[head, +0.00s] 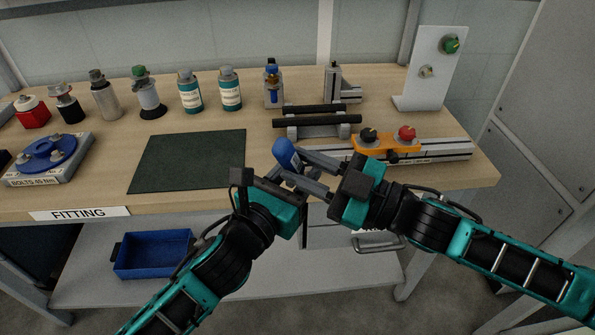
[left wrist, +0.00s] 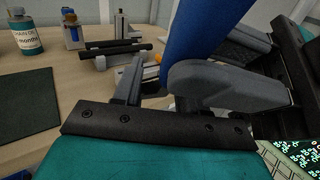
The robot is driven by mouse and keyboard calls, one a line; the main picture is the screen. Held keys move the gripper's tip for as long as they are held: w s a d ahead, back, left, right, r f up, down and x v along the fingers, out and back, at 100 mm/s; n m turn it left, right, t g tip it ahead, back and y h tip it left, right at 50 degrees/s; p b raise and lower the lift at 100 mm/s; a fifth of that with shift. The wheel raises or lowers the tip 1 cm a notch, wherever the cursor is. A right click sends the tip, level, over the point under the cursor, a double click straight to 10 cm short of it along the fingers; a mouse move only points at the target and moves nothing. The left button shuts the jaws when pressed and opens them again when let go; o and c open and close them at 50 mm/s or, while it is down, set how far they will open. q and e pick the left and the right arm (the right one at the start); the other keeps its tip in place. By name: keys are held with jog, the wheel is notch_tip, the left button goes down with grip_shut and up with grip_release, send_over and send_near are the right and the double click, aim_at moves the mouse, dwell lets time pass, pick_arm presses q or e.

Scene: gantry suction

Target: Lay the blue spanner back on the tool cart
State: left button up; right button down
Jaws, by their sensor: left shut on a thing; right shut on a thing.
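The blue spanner (head: 285,153) is held above the front edge of the workbench, between my two hands. Only its blue upper part shows clearly; the fingers hide the rest. My left gripper (head: 292,178) is shut on it from the left, and my right gripper (head: 304,168) is shut on it from the right. In the left wrist view the spanner (left wrist: 192,40) rises as a blue bar behind the grey finger of my left gripper (left wrist: 170,85). I cannot make out a tool cart in either view.
The workbench (head: 110,195) carries bottles along the back, a bare dark green mat (head: 190,160), a blue flange (head: 47,153) at left, and an orange fixture (head: 385,145) with knobs at right. A blue bin (head: 152,255) sits on the lower shelf (head: 90,290).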

pick_arm(q)
jog(key=shift+c, duration=0.7)
grip_shut()
pick_arm(e)
jog(key=c, duration=1.1)
grip_release()
jog(key=o, duration=0.3)
jog(key=shift+s, duration=0.1)
pick_arm(q)
jog(key=shift+r, duration=0.1)
pick_arm(e)
jog(key=shift+s+d+r+m+t+h, duration=0.35)
jog(key=shift+r+m+t, duration=0.1)
jog(key=shift+t, duration=0.15)
jog(key=shift+s+d+r+m+t+h, duration=0.2)
jog(key=shift+s+r+m+t+h, duration=0.15)
jog(key=shift+t, duration=0.25)
jog(key=d+m+t+h, duration=0.2)
jog(key=d+m+h, duration=0.1)
jog(key=d+h, duration=0.2)
jog(key=d+f+m+t+h, duration=0.1)
jog(key=d+m+t+h, duration=0.2)
jog(key=d+m+h, duration=0.1)
jog(key=d+m+t+h, duration=0.3)
jog(key=d+h, duration=0.4)
jog(key=shift+w+f+m, duration=0.3)
jog(key=shift+w+m, duration=0.1)
jog(key=shift+d, duration=0.1)
